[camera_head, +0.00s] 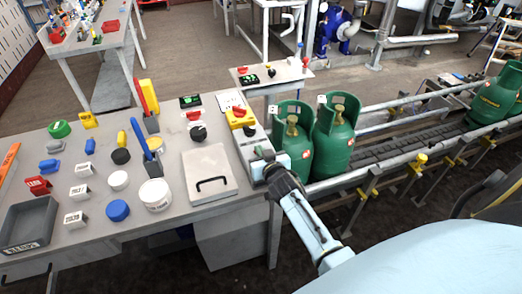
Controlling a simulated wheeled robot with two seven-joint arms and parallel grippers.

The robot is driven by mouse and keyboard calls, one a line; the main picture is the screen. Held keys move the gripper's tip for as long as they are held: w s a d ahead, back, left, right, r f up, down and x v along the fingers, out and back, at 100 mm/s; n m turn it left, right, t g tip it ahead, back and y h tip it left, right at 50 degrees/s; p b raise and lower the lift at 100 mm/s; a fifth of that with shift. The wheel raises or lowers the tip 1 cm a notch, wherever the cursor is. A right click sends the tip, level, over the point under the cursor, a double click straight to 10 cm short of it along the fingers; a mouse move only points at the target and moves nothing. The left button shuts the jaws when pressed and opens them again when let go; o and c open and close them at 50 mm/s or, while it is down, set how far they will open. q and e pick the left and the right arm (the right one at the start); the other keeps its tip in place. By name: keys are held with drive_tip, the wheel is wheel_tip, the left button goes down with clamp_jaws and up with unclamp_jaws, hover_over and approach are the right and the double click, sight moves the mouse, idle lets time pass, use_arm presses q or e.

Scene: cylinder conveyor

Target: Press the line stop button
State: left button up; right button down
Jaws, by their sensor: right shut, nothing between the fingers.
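A yellow box (246,120) with a red button (238,112) on top stands at the right end of the grey table, likely the stop button; I cannot read a label. My right gripper (262,162) is shut and empty. It is at the table's right edge, nearer to me than the yellow box and apart from it in the picture. Its fingertips are small and partly hard to make out. My left gripper is not in view.
Green gas cylinders (334,140) stand on the conveyor (400,142), just right of my gripper. A grey lidded panel with a black handle (212,184) lies left of it. A black knob (198,133), a white tub (155,195) and several small parts are on the table (100,243).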

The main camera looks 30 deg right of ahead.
drive_tip(key=shift+s+a+f, duration=0.1)
drive_tip(key=shift+s+f, duration=0.2)
drive_tip(key=shift+f, duration=0.25)
drive_tip(key=shift+r+p, duration=0.25)
drive_tip(key=shift+p, duration=0.1)
drive_tip(key=r+p, duration=0.4)
drive_tip(key=r, duration=0.1)
drive_tip(key=shift+w, duration=0.2)
drive_tip(key=v, duration=0.9)
drive_tip(key=shift+s, duration=0.4)
drive_tip(key=shift+a, duration=0.1)
